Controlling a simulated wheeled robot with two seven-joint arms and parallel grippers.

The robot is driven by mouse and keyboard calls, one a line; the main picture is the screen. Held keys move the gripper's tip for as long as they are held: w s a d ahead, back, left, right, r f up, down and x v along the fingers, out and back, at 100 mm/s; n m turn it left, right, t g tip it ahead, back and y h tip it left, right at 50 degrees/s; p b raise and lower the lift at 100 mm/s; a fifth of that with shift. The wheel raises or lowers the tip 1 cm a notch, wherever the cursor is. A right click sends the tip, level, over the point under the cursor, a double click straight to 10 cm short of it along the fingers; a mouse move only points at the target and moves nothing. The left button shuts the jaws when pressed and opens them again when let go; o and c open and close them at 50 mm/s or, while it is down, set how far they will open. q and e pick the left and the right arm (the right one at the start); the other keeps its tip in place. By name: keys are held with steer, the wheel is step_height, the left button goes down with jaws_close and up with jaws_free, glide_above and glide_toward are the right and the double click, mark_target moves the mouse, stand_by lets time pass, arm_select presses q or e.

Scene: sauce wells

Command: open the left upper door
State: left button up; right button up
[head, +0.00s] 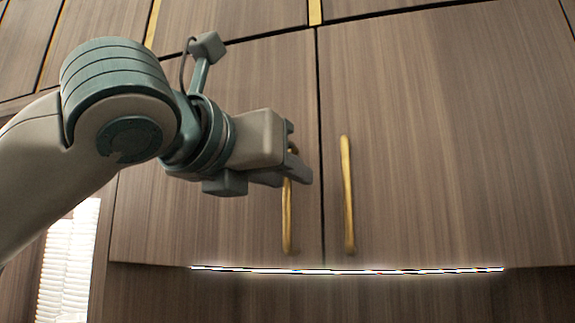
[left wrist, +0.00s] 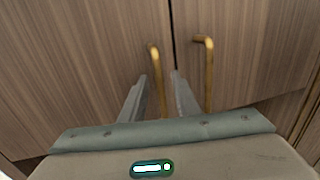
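The left upper door (head: 210,225) is a brown wood-grain panel and looks shut, flush beside the right door. Its upright brass handle (head: 287,225) is near its right edge, and the upper part is partly hidden behind my left gripper (head: 298,170). In the left wrist view the left door (left wrist: 80,50) fills the left side. There its handle (left wrist: 155,58) runs between the two grey fingers of my left gripper (left wrist: 159,77), which are apart with a gap visible beside the handle. Whether a finger touches the handle I cannot tell. My right gripper is not in view.
The right door (head: 440,150) has a matching brass handle (head: 347,195), also in the left wrist view (left wrist: 209,75), just right of my fingers. A bright light strip (head: 350,271) runs under the doors. White blinds (head: 68,260) are at lower left.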

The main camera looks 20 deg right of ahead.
arm_select(q)
steer(key=shift+w+d, duration=0.45)
steer(key=shift+c, duration=0.4)
jaws_close()
